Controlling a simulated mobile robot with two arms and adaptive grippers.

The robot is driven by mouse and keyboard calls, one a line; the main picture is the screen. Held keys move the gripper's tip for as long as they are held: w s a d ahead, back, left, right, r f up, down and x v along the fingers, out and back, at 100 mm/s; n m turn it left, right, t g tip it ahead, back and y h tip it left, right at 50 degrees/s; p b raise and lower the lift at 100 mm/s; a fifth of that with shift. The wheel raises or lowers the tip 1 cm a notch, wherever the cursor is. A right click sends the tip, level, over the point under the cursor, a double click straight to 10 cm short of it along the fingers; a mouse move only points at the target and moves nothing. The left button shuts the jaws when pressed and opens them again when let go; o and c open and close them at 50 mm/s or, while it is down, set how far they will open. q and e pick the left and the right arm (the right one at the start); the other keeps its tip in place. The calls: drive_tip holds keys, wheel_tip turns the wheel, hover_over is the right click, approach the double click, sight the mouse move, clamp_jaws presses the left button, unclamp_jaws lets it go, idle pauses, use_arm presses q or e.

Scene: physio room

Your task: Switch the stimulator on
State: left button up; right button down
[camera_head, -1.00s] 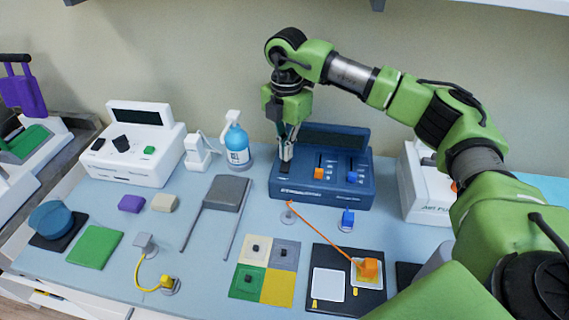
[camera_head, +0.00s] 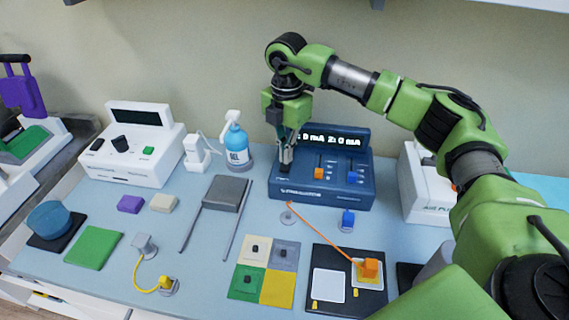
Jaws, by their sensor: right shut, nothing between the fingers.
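The stimulator (camera_head: 345,191) is a dark blue box at the back middle of the table. It has an orange slider, a blue slider and a raised display (camera_head: 338,138), which is lit and shows "0 mA" readings. A dark switch at the left of its sloped panel is mostly hidden by my fingers. My right gripper (camera_head: 284,170) points down, shut and empty, with its fingertips at that switch. I cannot tell if they touch it. My left gripper is not in view.
A white device (camera_head: 135,170) with a dark screen and a blue gel bottle (camera_head: 237,148) stand left of the stimulator. A white box (camera_head: 424,195) stands close on its right. An orange lead runs to a pad on a black board (camera_head: 345,303) in front.

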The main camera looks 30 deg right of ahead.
drive_tip(key=shift+s+f, duration=0.1)
drive_tip(key=shift+r+p, duration=0.8)
drive_tip(key=shift+r, duration=0.15)
drive_tip(key=shift+r+p, duration=1.7)
drive_tip(key=shift+r, duration=0.8)
